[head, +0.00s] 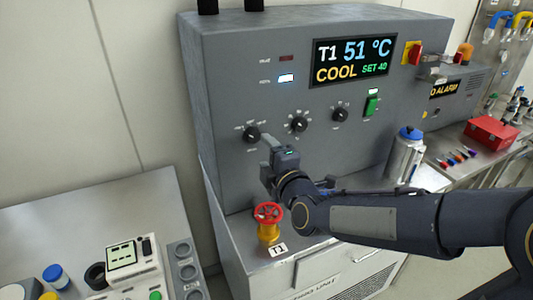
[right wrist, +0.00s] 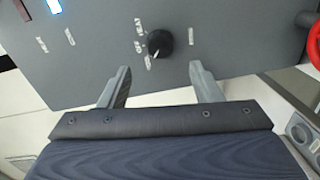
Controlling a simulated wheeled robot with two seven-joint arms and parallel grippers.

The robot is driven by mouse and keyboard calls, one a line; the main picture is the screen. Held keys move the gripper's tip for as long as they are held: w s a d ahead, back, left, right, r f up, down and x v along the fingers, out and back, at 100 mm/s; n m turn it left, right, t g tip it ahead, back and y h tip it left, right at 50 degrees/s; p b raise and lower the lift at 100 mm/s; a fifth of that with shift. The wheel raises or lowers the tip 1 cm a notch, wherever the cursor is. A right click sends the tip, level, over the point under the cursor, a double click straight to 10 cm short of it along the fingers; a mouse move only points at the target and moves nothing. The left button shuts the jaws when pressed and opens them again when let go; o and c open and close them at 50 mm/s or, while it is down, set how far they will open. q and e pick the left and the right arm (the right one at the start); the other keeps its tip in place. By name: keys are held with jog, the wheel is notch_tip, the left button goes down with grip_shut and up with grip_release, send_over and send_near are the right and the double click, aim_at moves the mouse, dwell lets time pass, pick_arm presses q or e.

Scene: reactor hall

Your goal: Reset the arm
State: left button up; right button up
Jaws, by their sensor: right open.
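My right arm reaches in from the right in the head view, and its gripper (head: 268,145) is in front of the lower left of a grey control cabinet (head: 240,75). In the right wrist view the two fingers of the right gripper (right wrist: 158,78) are spread apart with nothing between them. A black knob (right wrist: 159,43) on the panel lies just beyond the fingertips, between them in the picture. The same left knob (head: 251,134) shows beside the fingers in the head view. I cannot tell whether the fingers touch the panel. My left gripper is not in view.
A red valve wheel (head: 268,212) on a yellow body stands below the gripper, by a T1 label (head: 278,249). A display (head: 353,50) reads T1 51 °C, COOL, SET 40. A steel flask (head: 405,155) and a red box (head: 491,133) stand right. A device (head: 128,262) lies left.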

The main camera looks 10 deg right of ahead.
jog(key=s+d+f+m+g, duration=0.2)
jog(key=s+f+m+g, duration=0.1)
jog(key=s+m, duration=0.4)
jog(key=s+d+f+m+g, duration=0.3)
jog(key=s+m, duration=0.4)
jog(key=s, duration=0.5)
jog(key=s+d+f+m+g, duration=0.2)
jog(key=s+f+m+g, duration=0.3)
jog(key=s, duration=0.4)
jog(key=shift+s+d+f+m+y, duration=0.2)
jog(key=shift+s+m+y, duration=0.15)
jog(key=shift+m, duration=0.55)
dwell(4.3)
